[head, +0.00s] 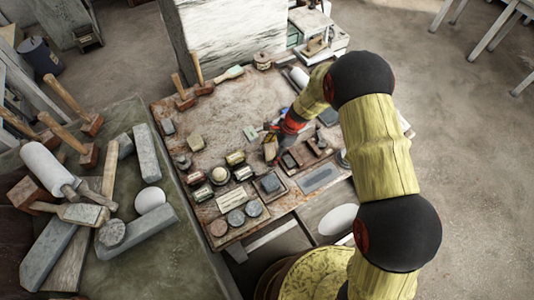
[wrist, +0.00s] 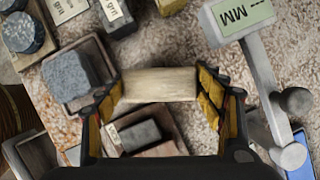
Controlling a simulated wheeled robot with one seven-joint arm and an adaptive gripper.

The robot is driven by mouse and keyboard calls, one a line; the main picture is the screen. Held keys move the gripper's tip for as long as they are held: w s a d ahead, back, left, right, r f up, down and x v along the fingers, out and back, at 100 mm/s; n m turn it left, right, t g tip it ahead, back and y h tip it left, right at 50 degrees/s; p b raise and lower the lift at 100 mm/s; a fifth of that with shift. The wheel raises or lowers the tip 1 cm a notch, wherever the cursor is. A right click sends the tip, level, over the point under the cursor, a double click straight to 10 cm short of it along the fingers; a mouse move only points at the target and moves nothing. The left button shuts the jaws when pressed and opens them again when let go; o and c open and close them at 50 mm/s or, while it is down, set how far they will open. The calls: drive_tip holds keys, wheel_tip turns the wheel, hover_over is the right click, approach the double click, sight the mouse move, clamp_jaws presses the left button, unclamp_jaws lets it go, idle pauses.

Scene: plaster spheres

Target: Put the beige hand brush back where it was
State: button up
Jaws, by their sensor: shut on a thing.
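The beige hand brush (wrist: 160,84) shows in the wrist view as a pale, wood-toned block between my fingers. My gripper (wrist: 160,90) is shut on it, with the yellow pads at its left and right ends. In the head view my gripper (head: 273,133) is over the middle right of the worktable (head: 225,125), and the brush (head: 270,151) shows small below it. Whether the brush touches anything underneath cannot be told. Its bristles cannot be made out.
Under the brush in the wrist view is a wooden tray with a dark block (wrist: 139,134). A tray with a grey block (wrist: 68,78) lies left. A grey tool labelled MM (wrist: 250,55) stands right. Mallets (head: 195,75) and a white pillar (head: 220,35) are at the back.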

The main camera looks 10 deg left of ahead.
drive_tip(key=shift+s+a+f, duration=0.2)
drive_tip(key=shift+a+f, duration=0.35)
drive_tip(key=shift+a, duration=0.1)
drive_tip(key=shift+w+d, duration=0.1)
drive_tip(key=shift+f, duration=0.15)
drive_tip(key=o, duration=1)
drive_tip(key=shift+o, duration=0.2)
